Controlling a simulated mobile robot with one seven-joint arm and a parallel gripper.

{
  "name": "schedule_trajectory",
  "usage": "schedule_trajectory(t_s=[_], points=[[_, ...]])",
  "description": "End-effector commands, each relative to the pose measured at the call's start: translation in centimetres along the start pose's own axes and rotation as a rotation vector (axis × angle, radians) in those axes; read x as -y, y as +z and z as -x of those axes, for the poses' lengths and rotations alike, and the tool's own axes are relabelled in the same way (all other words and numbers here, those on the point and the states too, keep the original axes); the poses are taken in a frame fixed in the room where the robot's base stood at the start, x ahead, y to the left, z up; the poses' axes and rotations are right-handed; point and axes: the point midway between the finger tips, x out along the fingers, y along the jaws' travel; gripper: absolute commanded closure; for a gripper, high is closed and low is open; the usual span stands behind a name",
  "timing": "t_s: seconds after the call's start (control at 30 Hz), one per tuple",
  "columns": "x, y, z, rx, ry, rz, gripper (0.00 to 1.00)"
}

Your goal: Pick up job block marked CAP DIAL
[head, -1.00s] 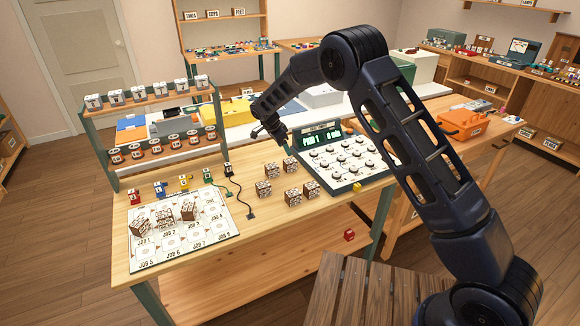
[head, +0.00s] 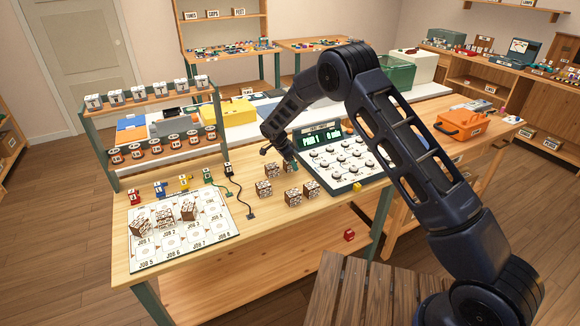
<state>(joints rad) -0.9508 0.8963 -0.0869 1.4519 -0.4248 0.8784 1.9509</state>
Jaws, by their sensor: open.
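Several brown-and-white job blocks stand on the wooden workbench in the head view. One block (head: 264,187) is at the left, one (head: 292,197) is at the front and one (head: 312,189) is at the right. Another block (head: 272,170) is at the back, with one more beside it, partly hidden by my gripper. The lettering is too small to read, so I cannot tell which is marked CAP DIAL. My gripper (head: 279,157) is open and empty, just above the back blocks. I cannot tell whether it touches one.
A dial panel with a green display (head: 341,160) stands right of the blocks, close to my gripper. A job board (head: 180,262) with three blocks on it lies at the left. Dark cables (head: 232,196) run left of the loose blocks. A yellow cube (head: 357,187) sits by the panel's front edge.

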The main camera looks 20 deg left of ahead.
Motion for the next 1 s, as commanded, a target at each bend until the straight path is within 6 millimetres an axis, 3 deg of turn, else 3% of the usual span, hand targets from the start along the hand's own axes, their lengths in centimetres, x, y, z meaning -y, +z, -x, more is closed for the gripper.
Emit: schedule_trajectory(t_s=[0.07,0.33,0.73,1.0], points=[[0.0,0.0,0.0,0.000,0.000,0.000,0.35],[0.0,0.0,0.0,0.000,0.000,0.000,0.84],[0.0,-0.4,1.0,-0.001,-0.001,0.001,0.84],[0.1,-2.5,6.1,0.000,-0.004,-0.001,0.84]])
